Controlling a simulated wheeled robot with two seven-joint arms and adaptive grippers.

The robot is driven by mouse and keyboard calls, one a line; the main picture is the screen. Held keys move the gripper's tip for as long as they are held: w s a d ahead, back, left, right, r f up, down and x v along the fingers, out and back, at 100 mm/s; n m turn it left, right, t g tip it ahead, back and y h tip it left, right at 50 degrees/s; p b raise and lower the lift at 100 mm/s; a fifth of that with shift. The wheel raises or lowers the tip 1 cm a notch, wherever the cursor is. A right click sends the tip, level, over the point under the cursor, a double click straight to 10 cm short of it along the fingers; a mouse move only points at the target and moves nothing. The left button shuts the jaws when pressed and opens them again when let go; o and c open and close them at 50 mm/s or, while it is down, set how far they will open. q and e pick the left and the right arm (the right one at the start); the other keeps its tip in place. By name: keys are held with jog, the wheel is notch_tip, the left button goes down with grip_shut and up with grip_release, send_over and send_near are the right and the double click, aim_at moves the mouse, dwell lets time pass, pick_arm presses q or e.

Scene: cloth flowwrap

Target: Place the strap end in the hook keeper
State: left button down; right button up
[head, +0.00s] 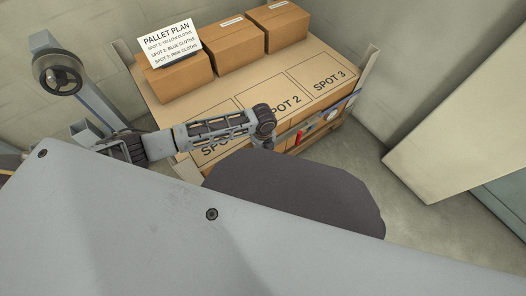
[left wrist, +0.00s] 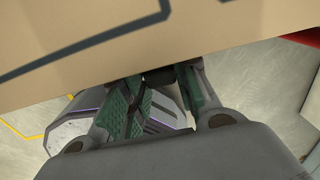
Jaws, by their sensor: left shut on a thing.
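My left gripper (left wrist: 158,98) shows in the left wrist view, with green-padded fingers below the cardboard edge. It is shut on a small dark piece (left wrist: 158,77) that looks like the strap end, mostly hidden by the fingers and cardboard. In the head view my left arm reaches in from the left to the front edge of the load, near SPOT 2; its fingers are hidden there. I cannot make out the hook keeper for certain in either view. My right gripper is not in view.
A cardboard-topped load (head: 165,108) has marked spots and a row of boxes (head: 235,57) at the back. A pallet plan sign (head: 168,42) leans on the left box. Red (head: 305,114) and blue (head: 352,99) parts sit along the front edge. Floor (head: 390,215) is clear at right.

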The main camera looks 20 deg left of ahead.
pick_arm(q)
jog(key=shift+f, duration=0.1)
jog(key=c, duration=1.1)
grip_release()
jog(key=shift+r+p, duration=0.3)
jog(key=shift+r, duration=0.4)
notch_tip(320, 180, up, 11)
jog(key=p, duration=0.4)
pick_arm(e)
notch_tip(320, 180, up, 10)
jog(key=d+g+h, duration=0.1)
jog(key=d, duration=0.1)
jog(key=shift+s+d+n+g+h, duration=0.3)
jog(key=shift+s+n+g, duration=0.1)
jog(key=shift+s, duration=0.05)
pick_arm(q)
jog(key=shift+f, duration=0.1)
